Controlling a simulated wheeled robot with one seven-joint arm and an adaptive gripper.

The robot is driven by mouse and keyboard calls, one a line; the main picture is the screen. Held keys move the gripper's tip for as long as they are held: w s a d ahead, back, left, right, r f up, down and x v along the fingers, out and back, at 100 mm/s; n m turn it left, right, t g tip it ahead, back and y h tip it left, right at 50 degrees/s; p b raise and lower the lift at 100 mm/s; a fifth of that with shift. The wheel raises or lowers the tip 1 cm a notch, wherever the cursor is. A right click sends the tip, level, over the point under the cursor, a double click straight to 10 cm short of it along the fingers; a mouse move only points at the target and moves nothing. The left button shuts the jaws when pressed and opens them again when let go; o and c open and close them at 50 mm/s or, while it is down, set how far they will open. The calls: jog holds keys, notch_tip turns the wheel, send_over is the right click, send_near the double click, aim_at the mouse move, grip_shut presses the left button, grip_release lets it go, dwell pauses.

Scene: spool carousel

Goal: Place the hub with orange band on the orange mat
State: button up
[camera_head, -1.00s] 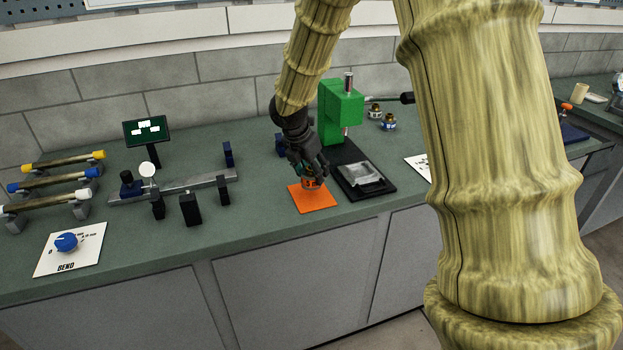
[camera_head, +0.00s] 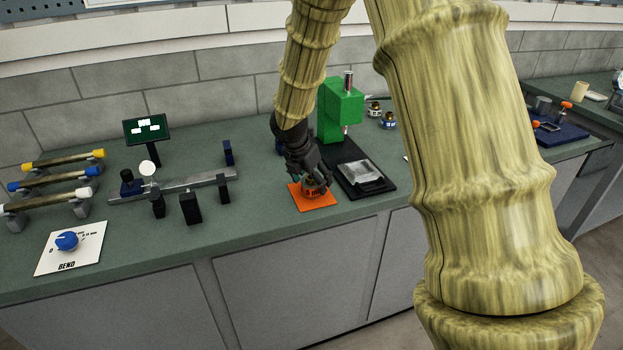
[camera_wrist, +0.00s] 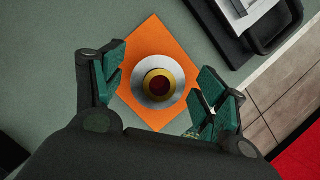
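The hub with orange band (camera_head: 314,188) stands upright on the orange mat (camera_head: 298,197) at the bench front. In the wrist view I look down on the hub's round top (camera_wrist: 170,92), near the middle of the orange mat (camera_wrist: 154,37). My gripper (camera_head: 312,183) is low over the mat, its fingers around the hub. In the wrist view my gripper (camera_wrist: 163,88) is open, with a gap between each green finger pad and the hub. My fingers hide part of the hub in the head view.
A green press (camera_head: 338,108) on a black base (camera_head: 372,192) stands just right of the mat. Two other hubs (camera_head: 375,109) (camera_head: 388,121) stand behind it. A metal rail fixture (camera_head: 185,187) lies left, with a BEND card (camera_head: 85,253) beyond. A blue tray (camera_head: 565,133) is far right.

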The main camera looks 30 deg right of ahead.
jog(key=shift+r, duration=0.1)
jog(key=v, duration=1.2)
dwell(0.4)
